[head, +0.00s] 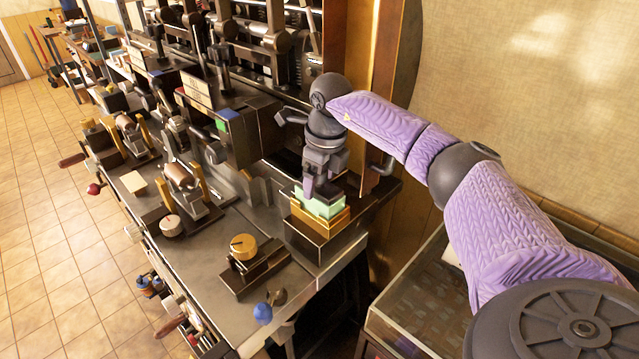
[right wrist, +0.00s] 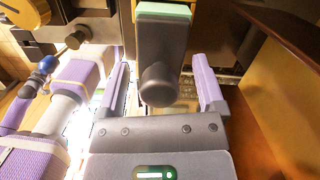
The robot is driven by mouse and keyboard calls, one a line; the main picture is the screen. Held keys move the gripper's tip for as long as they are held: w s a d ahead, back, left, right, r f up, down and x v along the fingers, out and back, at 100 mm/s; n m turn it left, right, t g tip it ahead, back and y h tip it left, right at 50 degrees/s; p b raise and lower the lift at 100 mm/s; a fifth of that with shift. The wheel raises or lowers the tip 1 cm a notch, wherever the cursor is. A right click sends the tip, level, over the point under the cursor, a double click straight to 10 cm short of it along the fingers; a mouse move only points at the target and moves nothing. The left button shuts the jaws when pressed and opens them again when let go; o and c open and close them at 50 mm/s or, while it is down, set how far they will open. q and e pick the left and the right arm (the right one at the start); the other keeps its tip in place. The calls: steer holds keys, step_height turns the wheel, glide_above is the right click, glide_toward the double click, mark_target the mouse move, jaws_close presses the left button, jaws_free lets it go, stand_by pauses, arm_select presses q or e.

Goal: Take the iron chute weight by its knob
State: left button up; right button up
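The iron chute weight is a dark grey block (right wrist: 162,42) with a rounded knob (right wrist: 157,86) facing the camera in the right wrist view. In the head view the dark block (head: 327,191) shows partly, at the mint-green piece (head: 318,207) on the bench corner; my gripper hides much of it. My right gripper (head: 322,178) is over it, fingers pointing down. In the right wrist view the gripper (right wrist: 161,65) is open, with the knob between its fingers and a visible gap on each side. My left gripper is not in view.
A yellow-edged box (head: 318,232) holds the mint-green piece at the bench's right corner. A brass-topped fixture (head: 243,248) and a blue ball knob (head: 263,313) are to its left and front. A dark press frame stands behind. A glass-topped case (head: 415,300) is at right.

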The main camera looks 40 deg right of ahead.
jaws_close()
